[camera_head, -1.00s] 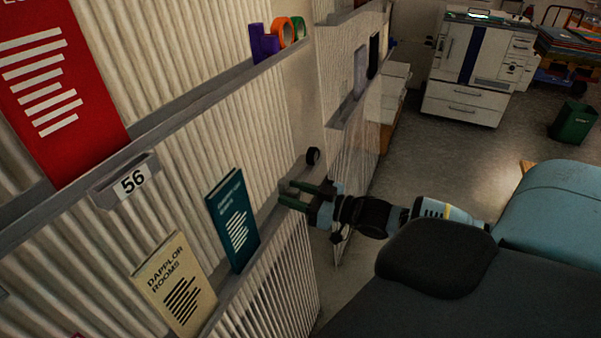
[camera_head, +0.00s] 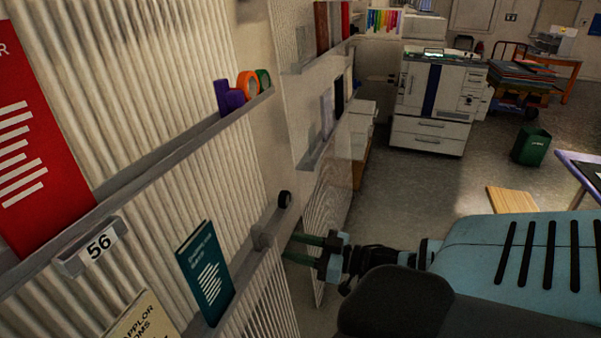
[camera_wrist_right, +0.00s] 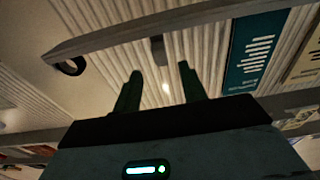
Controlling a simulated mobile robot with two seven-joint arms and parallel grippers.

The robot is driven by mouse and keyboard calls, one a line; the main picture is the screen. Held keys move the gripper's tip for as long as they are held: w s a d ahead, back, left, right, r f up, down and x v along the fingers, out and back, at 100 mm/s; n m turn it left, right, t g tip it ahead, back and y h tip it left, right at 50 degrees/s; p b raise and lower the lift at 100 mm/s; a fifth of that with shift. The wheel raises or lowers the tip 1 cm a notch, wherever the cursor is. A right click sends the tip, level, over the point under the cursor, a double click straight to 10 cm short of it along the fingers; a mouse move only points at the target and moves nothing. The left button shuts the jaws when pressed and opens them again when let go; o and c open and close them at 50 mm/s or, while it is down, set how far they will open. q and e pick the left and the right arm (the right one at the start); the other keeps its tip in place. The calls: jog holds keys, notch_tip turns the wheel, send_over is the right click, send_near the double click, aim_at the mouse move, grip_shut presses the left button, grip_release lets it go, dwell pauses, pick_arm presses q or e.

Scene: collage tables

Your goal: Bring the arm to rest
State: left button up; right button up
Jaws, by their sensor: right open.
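My right gripper (camera_head: 300,250) is open and empty in the head view, its green fingers pointing left at the edge of the corrugated wall rack. It is apart from the teal booklet (camera_head: 206,272), which leans on the lower ledge to its left. In the right wrist view the two fingers (camera_wrist_right: 162,88) stand apart with nothing between them. Beyond them are the ledge (camera_wrist_right: 170,32) and the teal booklet (camera_wrist_right: 255,52) at the right. My left gripper is not in view.
A black roll (camera_head: 284,199) sits at the ledge's end, just above the gripper. Purple and orange rolls (camera_head: 249,86) lie on the upper ledge. A printer (camera_head: 432,100) and a green bin (camera_head: 531,147) stand farther back. Open floor (camera_head: 420,185) lies between.

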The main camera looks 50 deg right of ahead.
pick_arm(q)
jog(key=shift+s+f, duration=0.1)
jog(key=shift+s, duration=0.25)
pick_arm(e)
jog(key=s+a+f+m+g+h+p, duration=0.25)
jog(key=s+a+f, duration=0.55)
jog(key=s+f, duration=0.5)
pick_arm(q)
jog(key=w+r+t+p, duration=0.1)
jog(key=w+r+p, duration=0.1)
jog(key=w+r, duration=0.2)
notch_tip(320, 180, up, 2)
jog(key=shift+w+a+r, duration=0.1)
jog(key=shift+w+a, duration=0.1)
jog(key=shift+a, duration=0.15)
pick_arm(e)
jog(key=s+a+f+g+h, duration=0.2)
jog(key=s+a+f+g, duration=0.3)
jog(key=s+a, duration=0.7)
notch_tip(320, 180, down, 2)
jog(key=shift+s+a, duration=0.3)
jog(key=shift+a, duration=0.25)
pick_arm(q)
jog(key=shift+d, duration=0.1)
